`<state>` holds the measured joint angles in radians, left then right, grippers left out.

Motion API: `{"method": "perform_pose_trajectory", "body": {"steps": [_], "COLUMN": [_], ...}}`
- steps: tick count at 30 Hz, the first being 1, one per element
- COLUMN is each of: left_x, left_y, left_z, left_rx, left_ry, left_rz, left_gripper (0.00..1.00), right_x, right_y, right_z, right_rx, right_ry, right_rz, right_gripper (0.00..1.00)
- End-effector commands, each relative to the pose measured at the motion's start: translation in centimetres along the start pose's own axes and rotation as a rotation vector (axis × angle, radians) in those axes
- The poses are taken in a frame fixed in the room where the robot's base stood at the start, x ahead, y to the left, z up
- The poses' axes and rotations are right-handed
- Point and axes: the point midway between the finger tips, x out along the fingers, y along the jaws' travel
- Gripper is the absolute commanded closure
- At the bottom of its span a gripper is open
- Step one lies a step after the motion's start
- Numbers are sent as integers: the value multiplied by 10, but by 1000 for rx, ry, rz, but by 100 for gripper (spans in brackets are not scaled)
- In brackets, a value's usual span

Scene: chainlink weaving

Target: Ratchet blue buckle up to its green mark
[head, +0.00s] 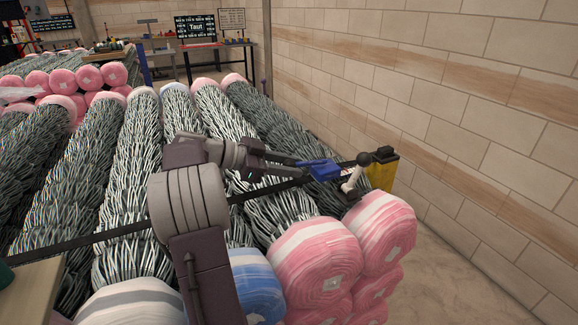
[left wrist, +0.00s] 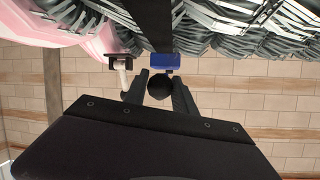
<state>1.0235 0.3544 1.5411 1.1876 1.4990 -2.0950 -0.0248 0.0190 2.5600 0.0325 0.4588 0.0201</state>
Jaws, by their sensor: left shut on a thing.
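The blue buckle (head: 325,171) sits on a black strap (head: 130,230) that runs across the wire rolls. It also shows in the left wrist view (left wrist: 162,63), just past my fingertips. My left gripper (head: 303,167) reaches it from the left in the head view. In the left wrist view, a round black knob (left wrist: 159,89) lies between its two fingers (left wrist: 160,78), and they are shut on it in front of the buckle. I cannot make out a green mark on the strap. My right gripper is not in view.
A pale lever (head: 351,180) with a black ball stands close right of the buckle, beside a yellow box (head: 384,170). Pink-ended rolls (head: 315,262) lie below. A block wall (head: 470,110) bounds the right side. A distant screen reads "Taut" (head: 195,26).

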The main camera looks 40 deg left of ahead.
Motion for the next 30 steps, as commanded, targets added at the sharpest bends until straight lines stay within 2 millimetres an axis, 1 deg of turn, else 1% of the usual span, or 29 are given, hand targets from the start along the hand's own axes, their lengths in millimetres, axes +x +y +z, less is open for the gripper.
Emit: {"method": "perform_pose_trajectory", "body": {"steps": [20,26,30], "left_x": [-1,-4,-6], "left_y": [-1,-3,-6], "left_z": [-3,-14,-27], "left_rx": [1,-4,-13], "left_ry": [-6,-69,-159], "left_rz": [0,17,41], "left_gripper": [100,100,100], "right_x": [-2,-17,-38], "right_y": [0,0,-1], "right_z": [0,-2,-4], "right_rx": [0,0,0], "right_ry": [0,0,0], "right_rz": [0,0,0], "right_gripper": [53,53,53]}}
